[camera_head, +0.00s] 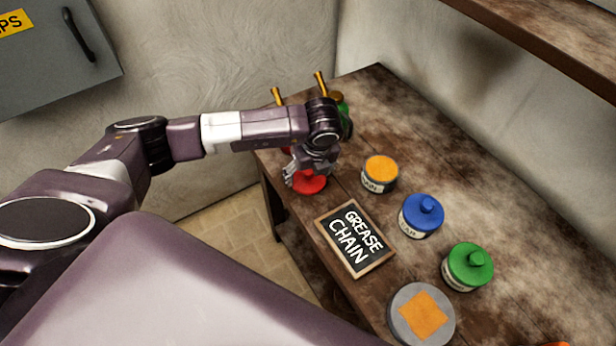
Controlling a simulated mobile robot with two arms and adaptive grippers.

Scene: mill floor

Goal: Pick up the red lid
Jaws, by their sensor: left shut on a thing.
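The red lid (310,183) is a round red piece near the left edge of the wooden table, partly hidden under my left gripper. My left gripper (302,176) is right over it, pointing down, and is shut on it. My right gripper is not in view.
On the table (400,130) stand an open tin with orange contents (380,172), a blue-lidded tin (421,216), a green-lidded tin (467,267) and a grey round tin with an orange patch (421,314). A "GREASE CHAIN" chalkboard (355,238) lies at the front. Brass-topped oilers (322,84) stand behind my left wrist. A shelf (560,40) overhangs the back.

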